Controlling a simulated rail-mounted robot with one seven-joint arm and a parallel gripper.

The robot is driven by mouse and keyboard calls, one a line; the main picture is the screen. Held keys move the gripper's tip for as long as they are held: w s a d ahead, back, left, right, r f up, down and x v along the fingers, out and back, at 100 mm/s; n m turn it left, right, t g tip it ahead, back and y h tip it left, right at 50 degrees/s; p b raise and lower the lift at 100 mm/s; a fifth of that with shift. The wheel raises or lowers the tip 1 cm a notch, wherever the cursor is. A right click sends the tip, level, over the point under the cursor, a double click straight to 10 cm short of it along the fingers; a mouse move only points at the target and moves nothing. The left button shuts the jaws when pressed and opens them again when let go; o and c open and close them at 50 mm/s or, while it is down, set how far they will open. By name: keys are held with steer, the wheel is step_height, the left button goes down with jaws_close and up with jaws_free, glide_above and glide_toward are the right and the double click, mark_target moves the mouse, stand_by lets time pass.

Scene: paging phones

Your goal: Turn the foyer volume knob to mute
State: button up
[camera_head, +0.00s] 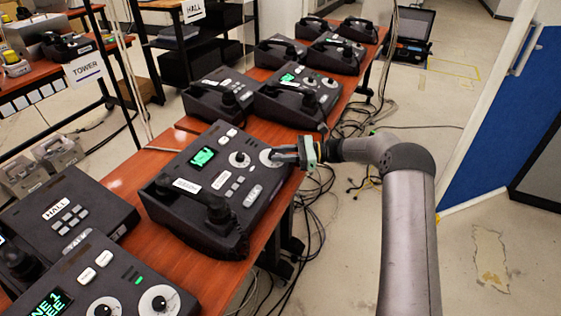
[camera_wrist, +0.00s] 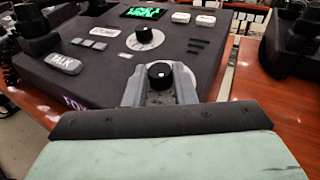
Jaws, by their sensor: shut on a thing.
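The dark paging phone (camera_head: 170,203) in the middle of the near table has a green-lit screen and two round knobs with white dials. Its front edge in the wrist view shows purple letters starting "FO" (camera_wrist: 72,103). My gripper (camera_head: 277,156) reaches in from the right to the right-hand knob. In the wrist view the grey fingers of my gripper (camera_wrist: 160,84) stand on either side of this black knob (camera_wrist: 160,74), shut on it. A white dot shows on the knob's top. Its white dial (camera_wrist: 186,78) is partly hidden by the fingers, and its markings are unreadable.
The phone's other knob (camera_wrist: 144,36) is free, beyond the gripped one. White and grey buttons (camera_wrist: 180,17) lie close by. A HALL phone (camera_head: 92,190) and another phone (camera_head: 125,298) stand at lower left. More phones (camera_head: 298,97) stand behind. Cables lie on the floor.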

steer(key=shift+w+n+g+h+b, duration=0.15)
steer(key=shift+n+g+h+b, duration=0.35)
steer(key=shift+n+g, duration=0.55)
steer(key=shift+w+n+g+h+b, duration=0.15)
steer(key=shift+n+g+h+b, duration=0.15)
steer(key=shift+n+g+b, duration=0.7)
steer(key=shift+a+g+p, duration=0.1)
steer(key=shift+g+p, duration=0.2)
steer(key=shift+g, duration=0.15)
steer(key=o, duration=1)
steer(key=shift+r, duration=0.15)
